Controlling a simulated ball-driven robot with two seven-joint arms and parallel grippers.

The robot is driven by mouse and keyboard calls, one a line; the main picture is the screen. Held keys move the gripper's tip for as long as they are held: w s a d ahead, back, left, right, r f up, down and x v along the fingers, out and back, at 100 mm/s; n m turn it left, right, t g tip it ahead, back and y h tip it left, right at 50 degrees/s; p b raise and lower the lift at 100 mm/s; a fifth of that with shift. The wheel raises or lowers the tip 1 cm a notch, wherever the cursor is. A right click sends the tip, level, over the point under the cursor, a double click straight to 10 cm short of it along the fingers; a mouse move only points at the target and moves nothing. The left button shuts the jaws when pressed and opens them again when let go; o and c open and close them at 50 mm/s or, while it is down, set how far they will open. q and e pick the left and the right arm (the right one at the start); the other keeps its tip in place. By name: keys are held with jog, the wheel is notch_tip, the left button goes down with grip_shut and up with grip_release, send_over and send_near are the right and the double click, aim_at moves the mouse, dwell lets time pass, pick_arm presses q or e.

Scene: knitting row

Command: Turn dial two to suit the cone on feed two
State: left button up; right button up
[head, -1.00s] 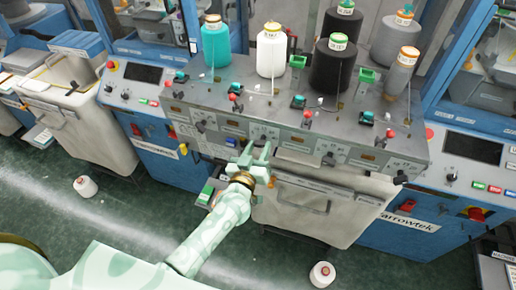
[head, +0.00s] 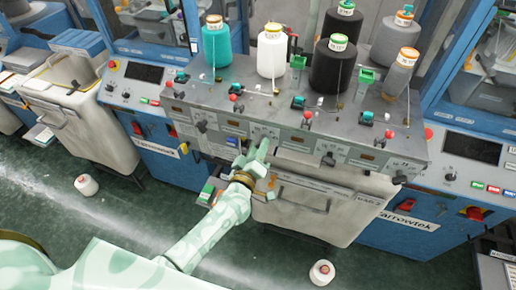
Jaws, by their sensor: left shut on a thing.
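My left gripper (head: 257,152) is at the front panel (head: 290,140) of the grey feed shelf, below the white cone. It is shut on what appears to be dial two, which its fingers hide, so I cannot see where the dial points. The white cone (head: 271,54), with a yellow-orange top, stands upright second from the left in the front row, apparently on feed two. Other black dials show on the panel: one to the left (head: 202,127) and one to the right (head: 328,159). The panel's printed marks are too small to read. My right gripper is not in view.
A teal cone (head: 215,46), a black cone (head: 333,68) and a grey cone (head: 401,72) stand on the shelf, with more cones behind. Small red-topped and teal parts line its front. A pale bin (head: 305,212) sits below. Two loose cones (head: 86,185) (head: 322,272) are on the floor.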

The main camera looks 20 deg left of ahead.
pick_arm(q)
jog(key=shift+f, duration=0.1)
dwell(0.3)
jog(key=o, duration=1)
jog(key=shift+s+a, duration=0.15)
jog(key=shift+s, duration=3.95)
jog(key=shift+s+a, duration=0.1)
jog(key=shift+s, duration=3.95)
